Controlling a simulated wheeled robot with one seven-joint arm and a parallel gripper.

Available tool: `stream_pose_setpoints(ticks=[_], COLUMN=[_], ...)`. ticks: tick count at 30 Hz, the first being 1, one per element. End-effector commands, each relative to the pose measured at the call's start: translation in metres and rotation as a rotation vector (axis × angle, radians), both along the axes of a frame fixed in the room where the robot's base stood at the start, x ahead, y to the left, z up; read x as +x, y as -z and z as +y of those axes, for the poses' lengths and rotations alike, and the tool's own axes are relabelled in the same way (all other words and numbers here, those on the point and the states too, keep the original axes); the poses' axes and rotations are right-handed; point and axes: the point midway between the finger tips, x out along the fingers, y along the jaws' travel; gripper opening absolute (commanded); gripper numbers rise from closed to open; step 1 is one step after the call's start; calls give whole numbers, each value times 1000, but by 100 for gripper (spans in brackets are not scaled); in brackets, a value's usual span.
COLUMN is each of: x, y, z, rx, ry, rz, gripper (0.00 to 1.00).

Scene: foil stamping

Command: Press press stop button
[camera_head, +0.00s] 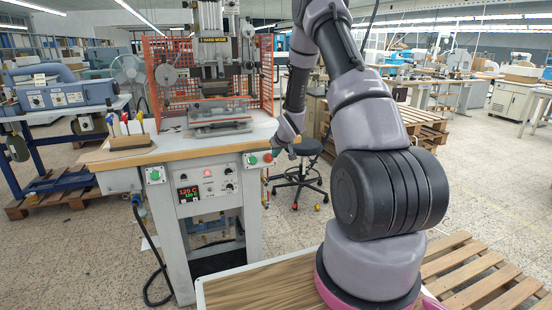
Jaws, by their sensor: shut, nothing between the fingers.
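The foil stamping press (213,55) stands on a wood-topped workbench in the head view. A control box on the bench's front right carries a green button (252,160) and a red button (267,158). The front panel has a red light or button (207,173) above a digital display (188,193). A box at the front left holds another green button (155,174). My gripper (276,150) is small in view, pointing down just right of the red button on the right box. It is shut and empty. I cannot tell whether it touches the box.
Orange mesh guards (266,75) flank the press. A wooden block with several coloured-handled tools (128,141) stands on the bench's left. A black stool (303,170) is behind my gripper. A wooden pallet (485,275) lies at the lower right. Open floor (460,200) shows on the right.

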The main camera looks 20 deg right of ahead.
Motion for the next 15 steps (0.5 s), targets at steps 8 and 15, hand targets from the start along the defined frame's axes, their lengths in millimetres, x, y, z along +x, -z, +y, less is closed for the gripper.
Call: stream_pose_setpoints(ticks=[8, 15], x=[-22, -47], y=[-27, -55], z=[-2, -3], rx=[-1, -2], ry=[1, 1], rz=[-2, -2], gripper=[0, 0])
